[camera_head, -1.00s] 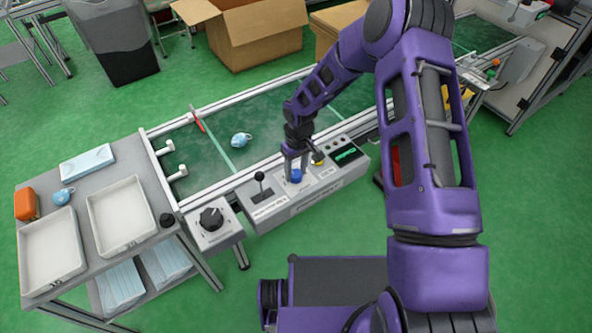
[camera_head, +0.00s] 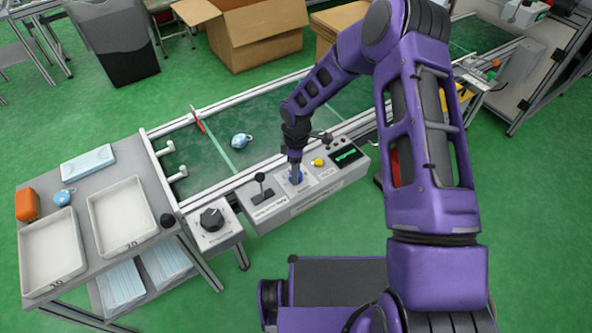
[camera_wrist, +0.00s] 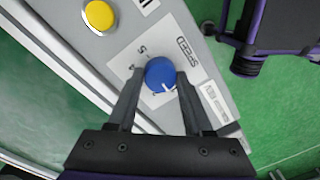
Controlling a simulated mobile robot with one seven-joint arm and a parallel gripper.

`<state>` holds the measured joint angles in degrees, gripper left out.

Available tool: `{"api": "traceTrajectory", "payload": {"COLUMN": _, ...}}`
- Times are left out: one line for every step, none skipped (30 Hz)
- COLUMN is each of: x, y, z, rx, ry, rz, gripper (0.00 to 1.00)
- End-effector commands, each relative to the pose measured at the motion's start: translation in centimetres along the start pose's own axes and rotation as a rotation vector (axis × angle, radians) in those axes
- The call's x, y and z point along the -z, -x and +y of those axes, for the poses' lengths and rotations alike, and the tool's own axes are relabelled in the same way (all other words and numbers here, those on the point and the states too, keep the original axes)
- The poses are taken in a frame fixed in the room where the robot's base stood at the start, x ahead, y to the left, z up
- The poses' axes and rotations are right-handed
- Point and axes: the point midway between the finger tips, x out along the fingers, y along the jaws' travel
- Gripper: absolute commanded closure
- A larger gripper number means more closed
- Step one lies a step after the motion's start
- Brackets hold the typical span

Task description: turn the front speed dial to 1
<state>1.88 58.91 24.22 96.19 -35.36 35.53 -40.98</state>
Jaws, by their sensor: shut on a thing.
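The blue speed dial (camera_head: 296,177) sits on the front control panel of the conveyor. In the wrist view the dial (camera_wrist: 160,74) is round, with a white pointer mark toward its lower right and printed numbers around it. A "SPEED" label lies to its right. My gripper (camera_head: 295,172) reaches down onto the dial from above. In the wrist view its two fingers (camera_wrist: 158,88) stand on either side of the dial, shut on it. In the head view the fingers hide part of the dial.
A yellow button (camera_wrist: 99,15) is beside the dial, and a black-knobbed lever (camera_head: 261,187) stands to its left. A large black knob (camera_head: 211,218) is on a separate box farther left.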

Motion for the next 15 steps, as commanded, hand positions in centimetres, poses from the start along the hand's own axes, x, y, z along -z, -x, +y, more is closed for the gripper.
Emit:
{"api": "traceTrajectory", "payload": {"x": 0.03, "y": 0.08, "z": 0.04, "rx": -0.001, "ry": 0.024, "rz": 0.0, "gripper": 1.0}}
{"api": "traceTrajectory", "payload": {"x": 0.03, "y": 0.07, "z": 0.04, "rx": -0.001, "ry": 0.038, "rz": -0.001, "gripper": 1.0}}
{"api": "traceTrajectory", "payload": {"x": 0.04, "y": 0.07, "z": 0.04, "rx": -0.001, "ry": 0.057, "rz": -0.002, "gripper": 1.0}}
{"api": "traceTrajectory", "payload": {"x": 0.04, "y": 0.07, "z": 0.04, "rx": -0.001, "ry": 0.069, "rz": -0.003, "gripper": 1.0}}
{"api": "traceTrajectory", "payload": {"x": 0.04, "y": 0.07, "z": 0.04, "rx": -0.001, "ry": 0.079, "rz": -0.003, "gripper": 1.0}}
{"api": "traceTrajectory", "payload": {"x": 0.05, "y": 0.07, "z": 0.05, "rx": -0.001, "ry": 0.093, "rz": -0.004, "gripper": 1.0}}
{"api": "traceTrajectory", "payload": {"x": 0.05, "y": 0.07, "z": 0.04, "rx": -0.001, "ry": 0.102, "rz": -0.004, "gripper": 1.0}}
{"api": "traceTrajectory", "payload": {"x": 0.05, "y": 0.07, "z": 0.04, "rx": -0.001, "ry": 0.108, "rz": -0.005, "gripper": 1.0}}
{"api": "traceTrajectory", "payload": {"x": 0.05, "y": 0.06, "z": 0.04, "rx": -0.001, "ry": 0.117, "rz": -0.005, "gripper": 1.0}}
{"api": "traceTrajectory", "payload": {"x": 0.05, "y": 0.06, "z": 0.04, "rx": -0.001, "ry": 0.123, "rz": -0.005, "gripper": 1.0}}
{"api": "traceTrajectory", "payload": {"x": 0.05, "y": 0.06, "z": 0.04, "rx": -0.001, "ry": 0.127, "rz": -0.006, "gripper": 1.0}}
{"api": "traceTrajectory", "payload": {"x": 0.06, "y": 0.06, "z": 0.04, "rx": -0.001, "ry": 0.132, "rz": -0.006, "gripper": 1.0}}
{"api": "traceTrajectory", "payload": {"x": 0.06, "y": 0.06, "z": 0.04, "rx": -0.001, "ry": 0.135, "rz": -0.006, "gripper": 1.0}}
{"api": "traceTrajectory", "payload": {"x": 0.06, "y": 0.06, "z": 0.04, "rx": -0.001, "ry": 0.137, "rz": -0.006, "gripper": 1.0}}
{"api": "traceTrajectory", "payload": {"x": 0.06, "y": 0.06, "z": 0.04, "rx": -0.001, "ry": 0.139, "rz": -0.006, "gripper": 1.0}}
